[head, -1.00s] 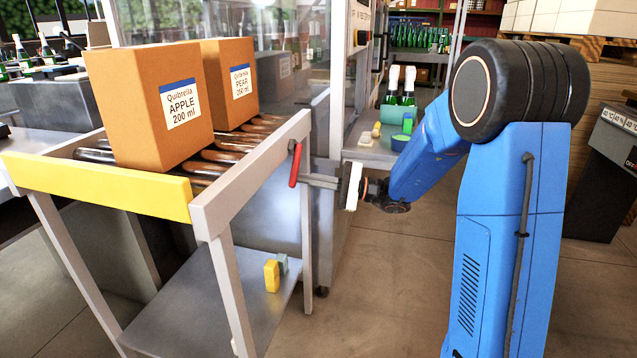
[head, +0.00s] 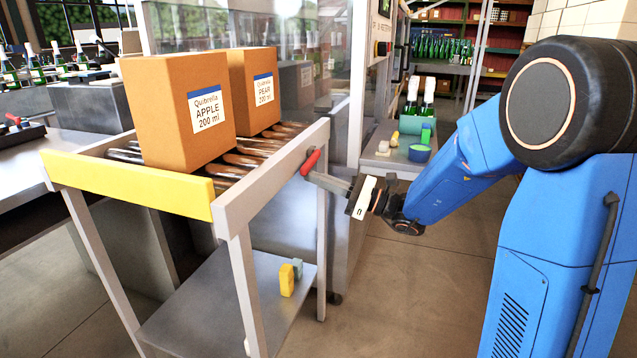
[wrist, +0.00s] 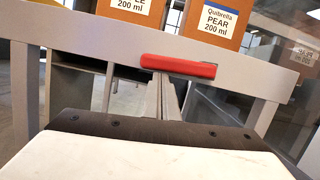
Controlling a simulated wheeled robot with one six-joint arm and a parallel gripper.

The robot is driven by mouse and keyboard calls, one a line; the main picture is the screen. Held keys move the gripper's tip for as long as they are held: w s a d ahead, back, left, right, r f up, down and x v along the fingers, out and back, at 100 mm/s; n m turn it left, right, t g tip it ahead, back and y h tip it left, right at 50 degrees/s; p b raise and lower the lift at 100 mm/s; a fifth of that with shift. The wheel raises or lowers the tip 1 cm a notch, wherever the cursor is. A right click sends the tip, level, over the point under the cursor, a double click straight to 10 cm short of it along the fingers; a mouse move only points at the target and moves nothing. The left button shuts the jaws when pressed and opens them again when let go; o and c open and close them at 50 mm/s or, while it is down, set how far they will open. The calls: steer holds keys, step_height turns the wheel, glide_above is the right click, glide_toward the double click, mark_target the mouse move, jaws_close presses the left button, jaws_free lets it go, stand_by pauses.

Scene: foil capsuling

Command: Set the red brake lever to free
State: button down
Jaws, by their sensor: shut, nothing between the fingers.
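The red brake lever (head: 311,162) is on the side rail of the roller conveyor cart, near its far end. In the head view it slants, its upper end to the right. In the wrist view the lever (wrist: 178,67) lies almost level across the rail. My gripper (head: 311,177) is shut and empty, its fingertips at the lower end of the lever in the head view. In the wrist view the fingertips (wrist: 162,84) are just under the lever's middle; I cannot tell if they touch it. The lever's pivot is hidden.
Two cartons, apple (head: 180,110) and pear (head: 253,90), stand on the rollers behind the white rail (head: 270,172). A yellow block (head: 287,280) sits on the lower shelf. A side table (head: 385,165) with bottles stands behind my arm. The floor right of the cart is clear.

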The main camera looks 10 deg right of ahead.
steer(key=shift+s+a+r, duration=0.1)
steer(key=shift+s+r, duration=0.05)
steer(key=shift+r, duration=0.2)
stand_by(0.5)
